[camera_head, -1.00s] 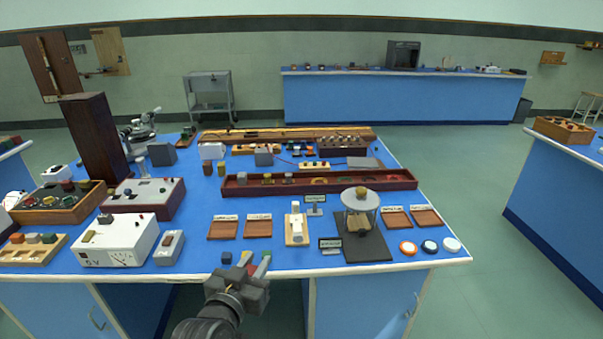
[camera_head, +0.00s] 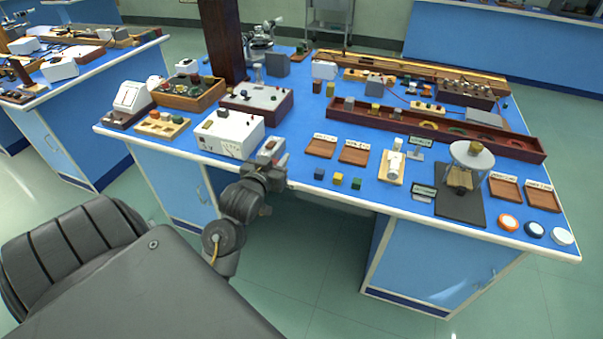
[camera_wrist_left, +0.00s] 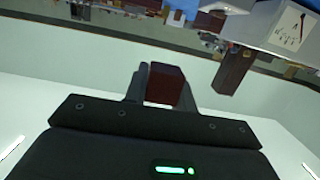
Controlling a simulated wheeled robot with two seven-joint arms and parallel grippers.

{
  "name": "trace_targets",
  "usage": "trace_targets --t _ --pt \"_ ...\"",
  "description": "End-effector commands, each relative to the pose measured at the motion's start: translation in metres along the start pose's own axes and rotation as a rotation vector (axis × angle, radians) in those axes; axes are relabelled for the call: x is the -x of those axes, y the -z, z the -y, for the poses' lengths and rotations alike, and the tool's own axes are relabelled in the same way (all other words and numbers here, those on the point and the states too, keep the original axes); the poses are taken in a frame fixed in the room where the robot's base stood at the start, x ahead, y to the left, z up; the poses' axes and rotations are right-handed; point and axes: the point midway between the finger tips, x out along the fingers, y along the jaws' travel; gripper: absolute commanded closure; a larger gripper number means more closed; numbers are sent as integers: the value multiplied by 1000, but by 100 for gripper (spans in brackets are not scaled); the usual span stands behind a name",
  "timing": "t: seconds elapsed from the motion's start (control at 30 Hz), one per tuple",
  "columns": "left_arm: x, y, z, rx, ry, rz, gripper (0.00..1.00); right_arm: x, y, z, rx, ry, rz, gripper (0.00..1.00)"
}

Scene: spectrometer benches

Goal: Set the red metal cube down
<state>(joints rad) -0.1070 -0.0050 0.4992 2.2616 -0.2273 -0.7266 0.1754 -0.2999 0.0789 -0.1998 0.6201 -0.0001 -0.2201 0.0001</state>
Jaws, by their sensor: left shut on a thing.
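The red metal cube (camera_wrist_left: 165,86) shows dark red between the fingers in the left wrist view. My left gripper (camera_wrist_left: 163,84) is shut on it. In the head view my left gripper (camera_head: 277,170) is at the front edge of the near blue bench (camera_head: 295,188), just in front of the small grey switch box. The cube is mostly hidden there by the gripper. Whether the cube touches anything below cannot be told. A blue cube (camera_head: 319,173), a yellow cube (camera_head: 338,179) and a green cube (camera_head: 356,184) stand in a row to its right. My right gripper is not in view.
A white meter box (camera_head: 228,134) and the grey switch box (camera_head: 270,148) stand close to the gripper. Two wooden trays (camera_head: 320,148) (camera_head: 353,153) lie behind the cubes. A white device (camera_head: 393,164) and a round-topped stand (camera_head: 468,160) are further right. Bare bench top shows around the cubes.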

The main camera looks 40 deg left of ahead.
Motion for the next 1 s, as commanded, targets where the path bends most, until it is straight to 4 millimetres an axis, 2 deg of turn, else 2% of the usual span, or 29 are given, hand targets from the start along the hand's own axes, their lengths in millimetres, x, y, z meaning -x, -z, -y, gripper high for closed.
trace_targets --t 0.27,0.37,0.47,0.73,0.8,1.0 --pt "0 1 -1 0 3 -1 97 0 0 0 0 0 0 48" --pt "-8 0 -2 2 3 -1 97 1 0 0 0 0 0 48" --pt "-27 -5 -6 4 2 -1 97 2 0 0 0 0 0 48" --pt "-100 -25 -18 4 2 1 97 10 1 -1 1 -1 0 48" --pt "-112 -41 -19 2 2 3 97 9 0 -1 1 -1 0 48" --pt "-137 -63 -23 1 2 0 97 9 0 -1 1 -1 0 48"
